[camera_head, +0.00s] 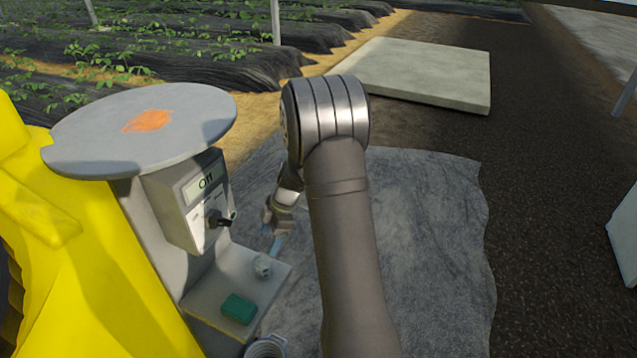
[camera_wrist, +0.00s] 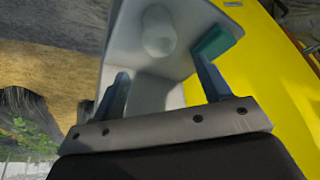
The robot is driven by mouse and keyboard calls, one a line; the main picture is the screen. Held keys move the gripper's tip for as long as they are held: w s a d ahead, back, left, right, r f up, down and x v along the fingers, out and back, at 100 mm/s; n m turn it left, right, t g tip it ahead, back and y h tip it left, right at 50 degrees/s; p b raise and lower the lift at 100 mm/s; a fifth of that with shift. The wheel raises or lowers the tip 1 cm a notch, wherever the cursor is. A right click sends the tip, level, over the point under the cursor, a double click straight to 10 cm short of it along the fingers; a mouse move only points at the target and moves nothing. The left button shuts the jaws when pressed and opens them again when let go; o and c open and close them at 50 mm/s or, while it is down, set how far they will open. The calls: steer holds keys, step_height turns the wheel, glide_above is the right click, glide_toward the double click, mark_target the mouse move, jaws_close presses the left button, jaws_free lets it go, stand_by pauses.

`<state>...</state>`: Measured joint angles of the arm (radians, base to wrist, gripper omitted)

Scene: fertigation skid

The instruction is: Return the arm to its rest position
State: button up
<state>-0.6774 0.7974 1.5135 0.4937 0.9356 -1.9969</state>
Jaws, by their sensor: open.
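My arm rises in the middle of the head view and bends down behind itself to my gripper (camera_head: 277,245), which sits just right of the grey shelf (camera_head: 212,290). In the wrist view my gripper (camera_wrist: 160,82) has its two fingers wide apart, with nothing held between them. A small whitish rounded piece (camera_head: 262,266) and a green block (camera_head: 238,309) are on the shelf. In the wrist view the whitish piece (camera_wrist: 158,32) shows beyond the fingers and the green block (camera_wrist: 215,40) beside the right finger. Whether the fingers touch anything is unclear.
A grey control box (camera_head: 192,203) with a display reading "Off" and a black knob (camera_head: 216,218) stands above the shelf, under a round grey top (camera_head: 190,118). A yellow body (camera_head: 80,260) fills the left. Grey ground sheet (camera_head: 430,230) lies open at right; a pale slab (camera_head: 425,72) lies behind.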

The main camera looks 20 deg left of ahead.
mark_target(258, 257)
steer(key=x, duration=1.2)
steer(key=shift+f, duration=0.1)
step_height(258, 257, up, 3)
steer(key=shift+f, duration=0.15)
steer(key=shift+r, duration=0.65)
